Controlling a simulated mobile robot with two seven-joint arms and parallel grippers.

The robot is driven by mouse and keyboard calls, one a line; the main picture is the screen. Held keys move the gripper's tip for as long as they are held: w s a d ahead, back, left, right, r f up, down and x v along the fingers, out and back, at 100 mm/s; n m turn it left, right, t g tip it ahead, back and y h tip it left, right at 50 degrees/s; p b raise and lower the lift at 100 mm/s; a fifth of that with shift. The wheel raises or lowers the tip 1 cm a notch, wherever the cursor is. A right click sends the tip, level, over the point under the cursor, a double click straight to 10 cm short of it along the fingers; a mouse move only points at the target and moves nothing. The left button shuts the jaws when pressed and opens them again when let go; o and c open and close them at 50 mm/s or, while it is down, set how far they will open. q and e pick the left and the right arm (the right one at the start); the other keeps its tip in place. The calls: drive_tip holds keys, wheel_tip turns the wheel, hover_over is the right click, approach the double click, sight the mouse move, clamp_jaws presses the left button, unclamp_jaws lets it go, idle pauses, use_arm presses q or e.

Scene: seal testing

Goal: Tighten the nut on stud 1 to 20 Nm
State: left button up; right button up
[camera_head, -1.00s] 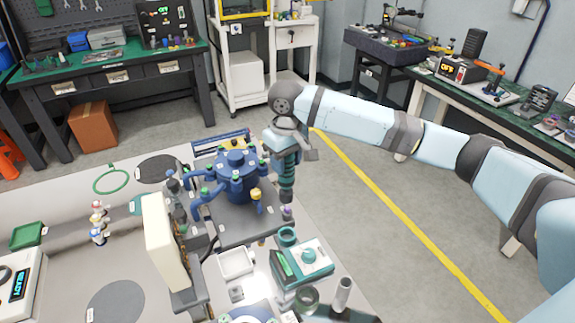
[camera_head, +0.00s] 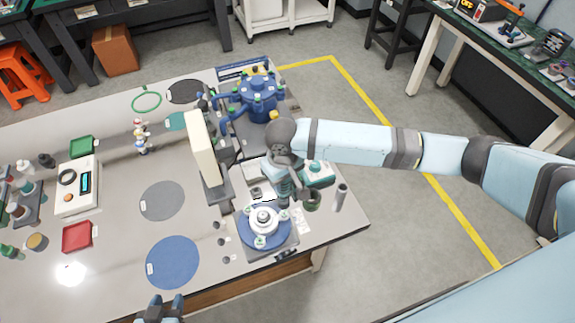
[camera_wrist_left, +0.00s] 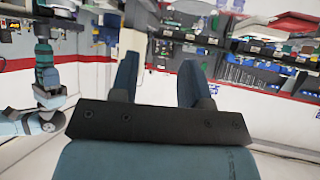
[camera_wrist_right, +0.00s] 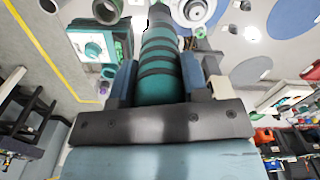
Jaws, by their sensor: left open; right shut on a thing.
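My right gripper (camera_wrist_right: 157,85) is shut on a teal-and-black banded cylindrical tool (camera_wrist_right: 158,60); in the head view the arm wrist hides much of it. In the head view the tool is above the bench, just behind a round flange fixture (camera_head: 263,222) with a blue ring, a white centre and several studs around it. The flange also shows in the right wrist view (camera_wrist_right: 196,10), beyond the tool's end. I cannot tell which stud is stud 1 or whether the tool touches anything. My left gripper (camera_head: 165,306) is open and empty at the bench's front edge.
A blue multi-port vessel (camera_head: 257,98) stands at the back of the bench. A cream upright panel (camera_head: 205,148) stands left of the flange. A teal-and-white device (camera_head: 318,174) and grey cylinder (camera_head: 340,197) are to the right. A blue round mat (camera_head: 172,262) lies clear at front.

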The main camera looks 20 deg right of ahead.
drive_tip(key=shift+w+f+b, duration=0.15)
drive_tip(key=shift+f+b, duration=0.5)
drive_tip(key=shift+f, duration=0.05)
wheel_tip(320, 180, down, 3)
drive_tip(key=b, duration=0.3)
drive_tip(key=shift+d+b, duration=0.1)
drive_tip(key=shift+b, duration=0.2)
drive_tip(key=shift+f+b, duration=0.25)
drive_tip(key=shift+b, duration=0.15)
drive_tip(key=shift+f, duration=0.95)
idle(1.0)
